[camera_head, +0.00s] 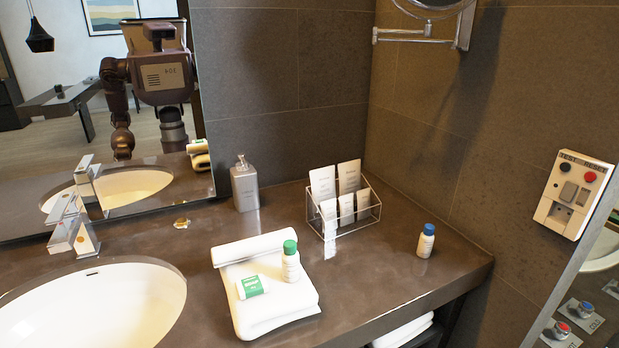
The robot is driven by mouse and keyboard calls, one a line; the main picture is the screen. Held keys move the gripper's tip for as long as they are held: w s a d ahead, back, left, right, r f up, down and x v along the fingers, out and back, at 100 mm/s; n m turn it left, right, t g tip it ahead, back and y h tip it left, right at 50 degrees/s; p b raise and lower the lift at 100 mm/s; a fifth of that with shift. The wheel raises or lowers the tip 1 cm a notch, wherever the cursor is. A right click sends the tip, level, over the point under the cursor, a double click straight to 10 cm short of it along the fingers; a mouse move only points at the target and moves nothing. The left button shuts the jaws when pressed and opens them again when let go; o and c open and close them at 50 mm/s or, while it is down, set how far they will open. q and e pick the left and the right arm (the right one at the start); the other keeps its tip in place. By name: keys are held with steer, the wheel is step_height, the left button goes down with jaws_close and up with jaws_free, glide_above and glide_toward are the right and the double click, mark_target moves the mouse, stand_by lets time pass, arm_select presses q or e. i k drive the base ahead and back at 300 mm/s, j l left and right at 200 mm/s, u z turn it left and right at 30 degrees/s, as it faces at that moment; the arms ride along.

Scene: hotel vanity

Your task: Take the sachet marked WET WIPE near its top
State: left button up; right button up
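Several white sachets stand upright in a clear, wire-edged holder (352,229) at the back right of the counter. Two taller ones, the back left sachet (322,182) and the back right sachet (348,176), stand behind. Three shorter ones are in front: the left sachet (328,209), the middle sachet (346,207) and the right sachet (363,202). Their print is too small to read, so I cannot tell which is marked WET WIPE. Neither of my grippers shows over the counter. My body is reflected in the mirror, but no gripper is clear there.
A folded white towel (262,318) carries a green-and-white soap packet (250,287) and a green-capped bottle (291,265). A blue-capped bottle (426,241) stands right of the holder. A grey dispenser (245,187) stands left. The sink (95,310) is front left.

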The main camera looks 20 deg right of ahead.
mark_target(322, 180)
steer(key=k+l+u, duration=0.45)
steer(key=k+u, duration=0.25)
steer(key=k+l+u, duration=0.1)
steer(key=u, duration=0.25)
steer(key=k+j, duration=0.05)
steer(key=k, duration=0.05)
